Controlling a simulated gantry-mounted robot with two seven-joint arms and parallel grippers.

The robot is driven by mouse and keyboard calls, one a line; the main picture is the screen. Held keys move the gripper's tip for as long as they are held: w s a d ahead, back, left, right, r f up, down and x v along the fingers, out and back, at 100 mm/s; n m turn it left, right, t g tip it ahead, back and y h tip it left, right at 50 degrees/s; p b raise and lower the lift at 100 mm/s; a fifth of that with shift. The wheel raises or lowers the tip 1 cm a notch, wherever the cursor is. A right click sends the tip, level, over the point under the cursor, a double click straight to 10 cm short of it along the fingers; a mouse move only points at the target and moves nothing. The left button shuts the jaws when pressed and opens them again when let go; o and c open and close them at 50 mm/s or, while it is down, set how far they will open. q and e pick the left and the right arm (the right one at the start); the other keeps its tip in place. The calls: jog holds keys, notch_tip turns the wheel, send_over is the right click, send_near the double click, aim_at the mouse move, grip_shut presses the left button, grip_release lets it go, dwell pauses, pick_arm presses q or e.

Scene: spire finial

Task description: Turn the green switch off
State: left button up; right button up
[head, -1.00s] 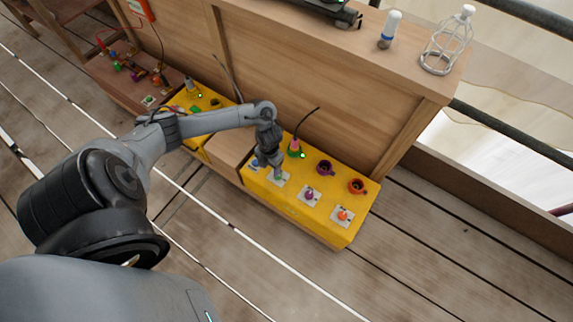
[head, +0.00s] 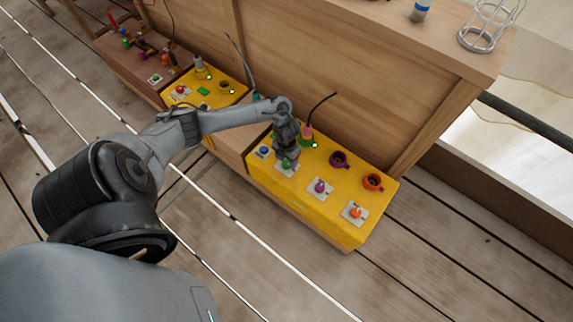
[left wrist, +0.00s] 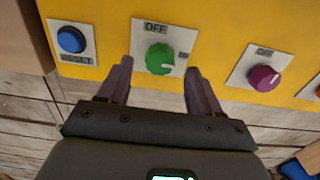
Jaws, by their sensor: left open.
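The green switch (head: 287,165) is a round knob on a white plate on the yellow box (head: 334,215). In the left wrist view the green switch (left wrist: 160,58) has a white mark pointing right, away from the OFF label above it. Small lettering to its right is too small to read surely. My left gripper (left wrist: 160,75) is open, its two fingers to the left and right of the knob's lower side, with gaps between them and the knob. In the head view my left gripper (head: 287,158) is right over the switch and partly hides it. My right gripper is not in view.
A blue button (left wrist: 71,40) is left of the green switch. A purple knob (left wrist: 264,78) is to its right, and an orange knob (head: 356,212) farther right. Purple (head: 339,159) and orange (head: 373,182) sockets and a cable plug (head: 307,133) stand behind. A wooden panel rises behind the box.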

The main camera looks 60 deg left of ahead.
aim_at(287, 164)
pick_arm(q)
notch_tip(287, 164, down, 2)
jog(key=shift+f+b, duration=0.1)
jog(key=shift+b, duration=0.35)
jog(key=shift+f, duration=0.3)
